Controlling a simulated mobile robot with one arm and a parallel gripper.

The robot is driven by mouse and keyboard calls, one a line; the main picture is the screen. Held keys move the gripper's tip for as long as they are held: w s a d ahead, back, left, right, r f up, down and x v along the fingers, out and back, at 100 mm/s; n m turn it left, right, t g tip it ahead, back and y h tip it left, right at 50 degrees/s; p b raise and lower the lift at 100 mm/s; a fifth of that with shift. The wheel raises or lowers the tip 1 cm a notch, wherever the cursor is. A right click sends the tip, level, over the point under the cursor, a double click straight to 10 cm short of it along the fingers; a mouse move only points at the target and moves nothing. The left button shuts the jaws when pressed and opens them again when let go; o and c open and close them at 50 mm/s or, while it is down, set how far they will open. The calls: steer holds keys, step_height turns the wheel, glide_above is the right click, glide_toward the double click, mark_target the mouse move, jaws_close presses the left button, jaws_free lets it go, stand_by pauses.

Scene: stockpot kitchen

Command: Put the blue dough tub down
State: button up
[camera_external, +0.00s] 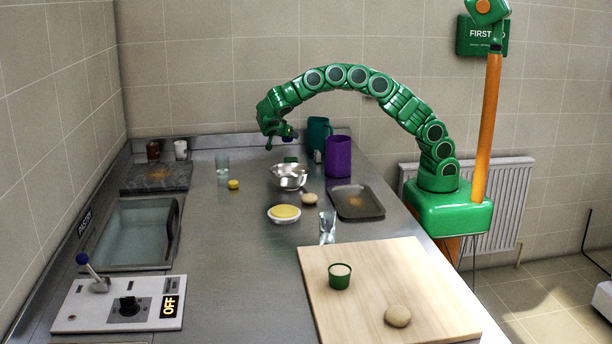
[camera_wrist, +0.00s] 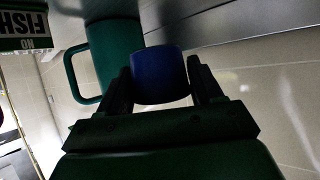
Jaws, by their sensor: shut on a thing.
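The blue dough tub (camera_wrist: 160,76) sits between the two fingers of my gripper (camera_wrist: 160,82) in the wrist view. The fingers are shut on its sides. In the external view my gripper (camera_external: 281,138) is at the back of the steel counter, above its surface, and only a small blue patch of the tub (camera_external: 291,139) shows. A teal jug (camera_wrist: 112,52) with a handle is close behind the tub in the wrist view. I cannot tell whether the tub's underside touches anything.
The teal jug (camera_external: 318,133) and a purple jug (camera_external: 338,157) stand right of my gripper. A metal bowl (camera_external: 288,177) is in front of it. A sign reading NO FISH (camera_wrist: 24,32) is near the jug. The counter's middle left (camera_external: 215,240) is clear.

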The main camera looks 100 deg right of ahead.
steer(key=shift+f, duration=3.15)
steer(key=shift+f, duration=0.35)
